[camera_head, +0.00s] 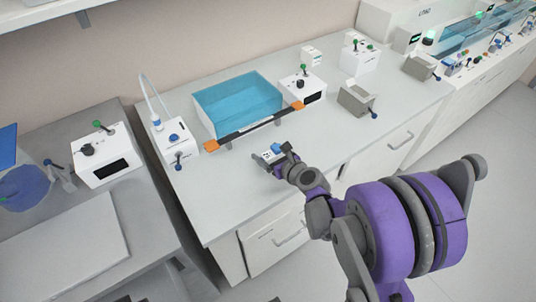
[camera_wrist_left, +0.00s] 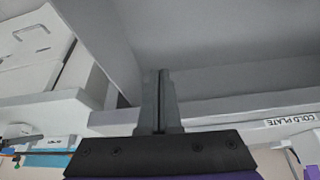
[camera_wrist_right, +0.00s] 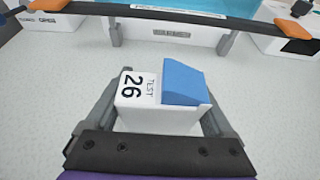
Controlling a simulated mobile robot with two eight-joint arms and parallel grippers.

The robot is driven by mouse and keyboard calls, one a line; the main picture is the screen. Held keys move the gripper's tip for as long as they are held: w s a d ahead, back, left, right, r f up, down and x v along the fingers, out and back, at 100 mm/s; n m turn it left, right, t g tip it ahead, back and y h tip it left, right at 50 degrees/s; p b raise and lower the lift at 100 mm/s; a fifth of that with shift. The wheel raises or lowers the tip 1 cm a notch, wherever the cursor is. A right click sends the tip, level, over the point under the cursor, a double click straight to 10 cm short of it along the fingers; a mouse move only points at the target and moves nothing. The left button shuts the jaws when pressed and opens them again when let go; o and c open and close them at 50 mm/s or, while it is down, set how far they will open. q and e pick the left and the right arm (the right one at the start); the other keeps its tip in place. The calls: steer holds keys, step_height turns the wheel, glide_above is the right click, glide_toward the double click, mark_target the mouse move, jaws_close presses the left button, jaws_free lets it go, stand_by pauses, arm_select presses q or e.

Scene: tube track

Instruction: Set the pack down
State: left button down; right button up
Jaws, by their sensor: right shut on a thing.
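The pack (camera_wrist_right: 157,100) is a small white block with a blue wedge on top and a label reading "TEST 26". My right gripper (camera_wrist_right: 162,115) is shut on it, with one finger at each side. In the head view the pack (camera_head: 268,156) is over the pale bench top (camera_head: 225,185), in front of the blue water bath. I cannot tell whether its underside touches the bench. My left gripper (camera_wrist_left: 159,100) shows only in the left wrist view, with its fingers together and nothing between them, near a grey shelf.
The blue bath (camera_head: 238,103) stands behind the pack, with a dark bar with orange ends (camera_head: 255,127) along its front. White boxes with levers (camera_head: 303,88) and (camera_head: 173,138) flank it. A grey holder (camera_head: 356,101) is at right. The bench front left is clear.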

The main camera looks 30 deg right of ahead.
steer(key=shift+f, duration=0.2)
steer(key=o, duration=1)
steer(key=shift+o, duration=0.8)
steer(key=shift+r, duration=0.1)
